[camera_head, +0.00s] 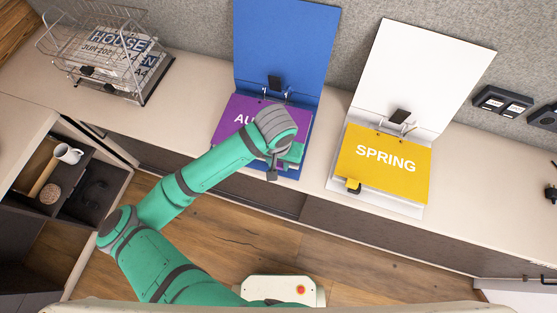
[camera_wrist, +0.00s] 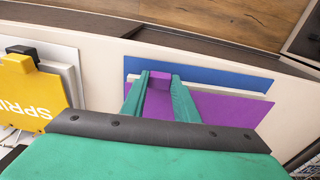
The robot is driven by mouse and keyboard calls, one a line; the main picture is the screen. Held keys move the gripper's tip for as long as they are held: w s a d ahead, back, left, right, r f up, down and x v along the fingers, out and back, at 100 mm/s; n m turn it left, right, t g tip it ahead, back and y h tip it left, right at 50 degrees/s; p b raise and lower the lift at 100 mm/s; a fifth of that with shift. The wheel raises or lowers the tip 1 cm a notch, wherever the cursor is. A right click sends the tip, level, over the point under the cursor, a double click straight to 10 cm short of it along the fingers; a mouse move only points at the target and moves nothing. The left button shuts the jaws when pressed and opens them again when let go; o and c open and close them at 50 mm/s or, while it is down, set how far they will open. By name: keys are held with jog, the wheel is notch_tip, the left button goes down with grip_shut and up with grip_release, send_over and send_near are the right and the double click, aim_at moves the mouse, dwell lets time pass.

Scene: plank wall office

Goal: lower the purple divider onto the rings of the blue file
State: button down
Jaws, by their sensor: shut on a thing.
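The blue file (camera_head: 285,40) lies open at the back of the counter, its lid upright against the wall. Its metal rings and black clip (camera_head: 275,84) show at the hinge. The purple divider (camera_head: 232,112), lettered "AU…", lies over the file's lower cover, its top edge by the rings. I cannot tell whether its holes are on the rings. My gripper (camera_head: 287,160) is shut on the divider's front tab. In the wrist view both green fingers (camera_wrist: 161,95) pinch the purple tab (camera_wrist: 159,82), with the blue cover (camera_wrist: 205,76) beyond. My wrist hides much of the divider.
A white file (camera_head: 420,70) with a yellow "SPRING" divider (camera_head: 385,163) stands open to the right. A wire rack (camera_head: 100,55) with papers is at the left. Sockets (camera_head: 502,103) are on the wall.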

jog(key=shift+w+a+f, duration=0.1)
jog(key=shift+f, duration=0.8)
jog(key=c, duration=1.3)
grip_release()
jog(key=shift+r, duration=0.1)
notch_tip(320, 180, up, 11)
jog(key=s, duration=0.1)
jog(key=shift+f, duration=0.2)
